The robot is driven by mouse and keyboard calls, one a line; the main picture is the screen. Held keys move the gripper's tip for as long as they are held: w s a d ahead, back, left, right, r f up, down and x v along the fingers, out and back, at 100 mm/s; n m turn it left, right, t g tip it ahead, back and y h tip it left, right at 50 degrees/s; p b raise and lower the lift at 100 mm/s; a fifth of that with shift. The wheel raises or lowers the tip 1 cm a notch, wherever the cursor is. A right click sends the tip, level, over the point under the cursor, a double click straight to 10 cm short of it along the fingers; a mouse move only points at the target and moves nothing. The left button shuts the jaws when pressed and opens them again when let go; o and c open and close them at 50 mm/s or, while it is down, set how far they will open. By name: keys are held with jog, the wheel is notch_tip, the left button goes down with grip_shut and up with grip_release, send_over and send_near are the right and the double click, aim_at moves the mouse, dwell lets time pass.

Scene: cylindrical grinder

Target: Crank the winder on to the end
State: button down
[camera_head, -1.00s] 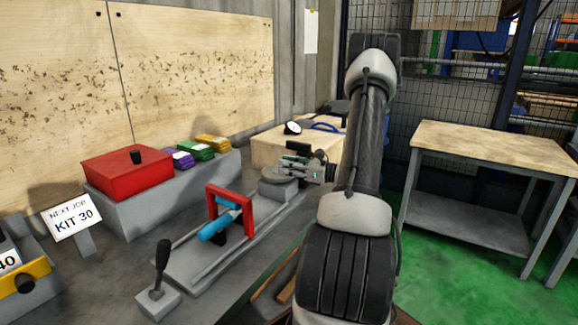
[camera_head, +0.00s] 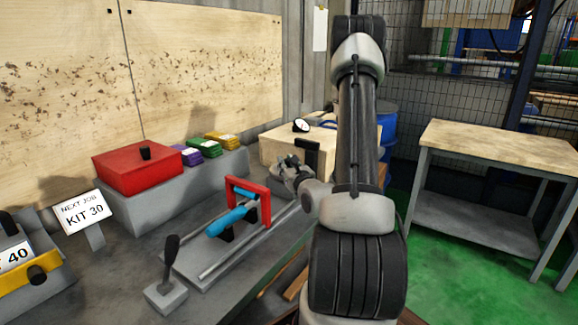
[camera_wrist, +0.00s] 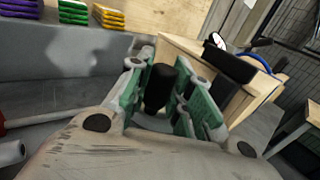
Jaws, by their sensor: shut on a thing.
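My gripper (camera_wrist: 163,98) is shut on a dark upright knob (camera_wrist: 157,85), the winder's crank handle, which stands between its green-padded fingers in the wrist view. In the head view my gripper (camera_head: 289,168) is at the far end of the grey rail fixture (camera_head: 205,272). The winder's disc and the crank arm are mostly hidden behind my gripper and wrist. A red frame (camera_head: 249,184) with a blue cylinder (camera_head: 228,221) stands midway along the rails, apart from my gripper.
A black lever (camera_head: 171,255) stands at the near end. A red box (camera_head: 140,173) and coloured packs (camera_head: 203,147) sit on a grey ledge behind. A wooden box (camera_head: 285,148) with a dial is close beyond my gripper. A wood-topped table (camera_head: 490,143) stands at right.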

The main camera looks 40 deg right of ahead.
jog(key=shift+w+a+m+h, duration=0.1)
jog(key=shift+m+h, duration=0.3)
jog(key=c, duration=1.3)
grip_release()
notch_tip(320, 180, up, 10)
jog(key=shift+r, duration=0.1)
